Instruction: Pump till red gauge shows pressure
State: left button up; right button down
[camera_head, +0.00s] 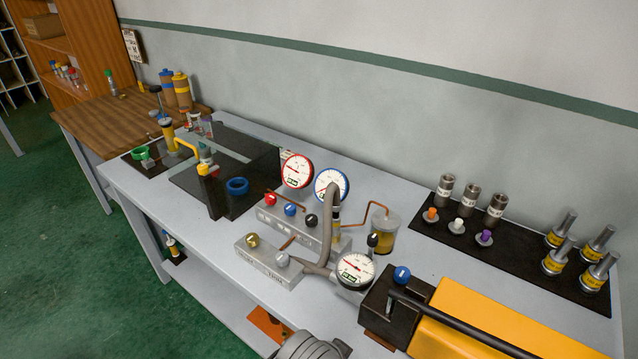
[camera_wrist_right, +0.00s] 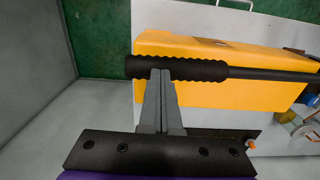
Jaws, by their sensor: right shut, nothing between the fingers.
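The red-rimmed gauge (camera_head: 297,170) stands upright on a grey valve block in the head view. Its needle is too small to read surely. The yellow pump (camera_head: 462,318) lies at the bottom right, with a black bar handle (camera_head: 460,325) along it. The wrist view shows the yellow body (camera_wrist_right: 215,65) and the handle's ribbed black grip (camera_wrist_right: 190,68). My right gripper (camera_wrist_right: 160,73) is shut and empty, its fingertips overlapping the grip in the picture; I cannot tell whether they touch. My left gripper is not in view.
A blue-rimmed gauge (camera_head: 331,186) and a black-rimmed gauge (camera_head: 355,270) stand nearby with hoses and knobs. A blue knob (camera_head: 401,274) tops the pump's black block. A black mat (camera_head: 520,255) with metal cylinders lies behind the pump. Open bench surface (camera_head: 410,258) shows between them.

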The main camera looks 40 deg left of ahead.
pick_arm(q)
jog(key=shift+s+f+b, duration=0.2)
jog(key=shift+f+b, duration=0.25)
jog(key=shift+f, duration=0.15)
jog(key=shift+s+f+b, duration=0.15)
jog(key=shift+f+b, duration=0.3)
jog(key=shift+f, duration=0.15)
pick_arm(e)
jog(key=shift+d+f, duration=0.15)
jog(key=shift+f, duration=1.95)
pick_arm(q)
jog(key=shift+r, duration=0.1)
pick_arm(e)
jog(key=r+p, duration=0.1)
jog(key=r, duration=0.1)
jog(key=r+p, duration=0.2)
jog(key=r, duration=0.1)
jog(key=r+p, duration=0.2)
jog(key=shift+a+r, duration=0.25)
jog(key=shift+a, duration=0.1)
jog(key=shift+r, duration=0.15)
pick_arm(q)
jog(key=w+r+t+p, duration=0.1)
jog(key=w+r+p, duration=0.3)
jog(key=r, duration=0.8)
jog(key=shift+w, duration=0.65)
pick_arm(e)
notch_tip(320, 180, up, 7)
jog(key=a, duration=0.2)
jog(key=shift+r, duration=0.15)
